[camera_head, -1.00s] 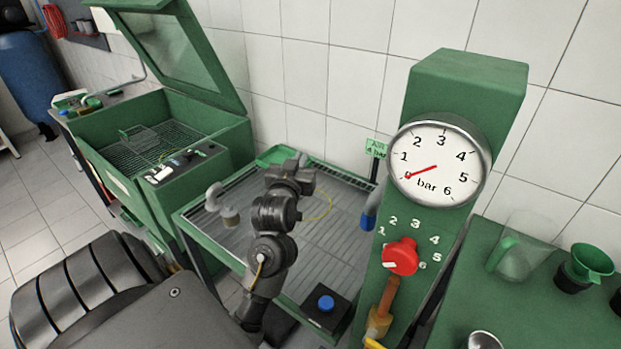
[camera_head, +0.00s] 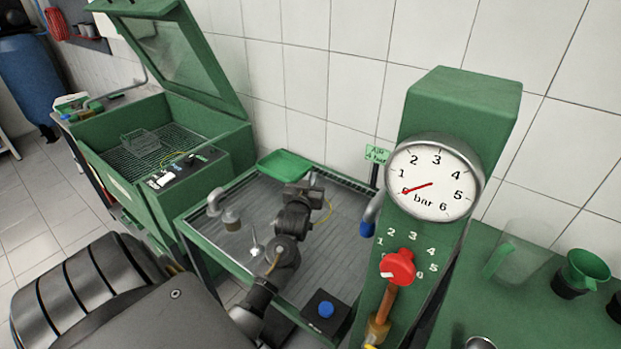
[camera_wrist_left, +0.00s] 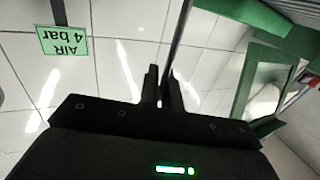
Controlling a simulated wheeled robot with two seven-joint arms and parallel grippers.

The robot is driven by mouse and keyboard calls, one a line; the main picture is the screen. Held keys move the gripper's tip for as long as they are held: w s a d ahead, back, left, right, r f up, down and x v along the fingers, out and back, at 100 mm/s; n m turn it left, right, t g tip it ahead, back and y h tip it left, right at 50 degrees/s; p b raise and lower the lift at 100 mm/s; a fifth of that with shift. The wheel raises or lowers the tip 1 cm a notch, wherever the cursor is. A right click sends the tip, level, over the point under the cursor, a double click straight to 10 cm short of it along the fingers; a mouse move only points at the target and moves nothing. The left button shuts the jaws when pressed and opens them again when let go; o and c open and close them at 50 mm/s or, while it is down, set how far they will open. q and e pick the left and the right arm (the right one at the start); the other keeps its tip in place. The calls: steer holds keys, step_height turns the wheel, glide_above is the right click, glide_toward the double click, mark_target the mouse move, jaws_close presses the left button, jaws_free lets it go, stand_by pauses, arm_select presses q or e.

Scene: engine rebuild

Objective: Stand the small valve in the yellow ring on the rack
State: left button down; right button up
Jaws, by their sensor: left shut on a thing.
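My left gripper (camera_head: 308,182) is above the grey slatted tray table. In the left wrist view my left gripper (camera_wrist_left: 164,95) is shut on a thin dark stem (camera_wrist_left: 181,35), which looks like the small valve; its far end runs out of the picture. In the head view I cannot make the held valve out clearly. A small pale metal piece (camera_head: 256,246) is on the slatted top, left of my arm; its exact shape is unclear. I cannot pick out the yellow ring with certainty. My right gripper is not in view.
A green cabinet with raised lid (camera_head: 165,50) holds a wire basket (camera_head: 140,143). The slatted table (camera_head: 335,245) carries a curved grey spout (camera_head: 216,203), a green tray (camera_head: 284,164) and a blue button box (camera_head: 325,310). A green gauge column (camera_head: 455,110) stands right.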

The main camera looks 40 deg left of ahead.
arm_select(q)
steer(key=shift+f, duration=0.15)
steer(key=c, duration=1.6)
jaws_free()
steer(key=b+v, duration=0.2)
steer(key=v, duration=1)
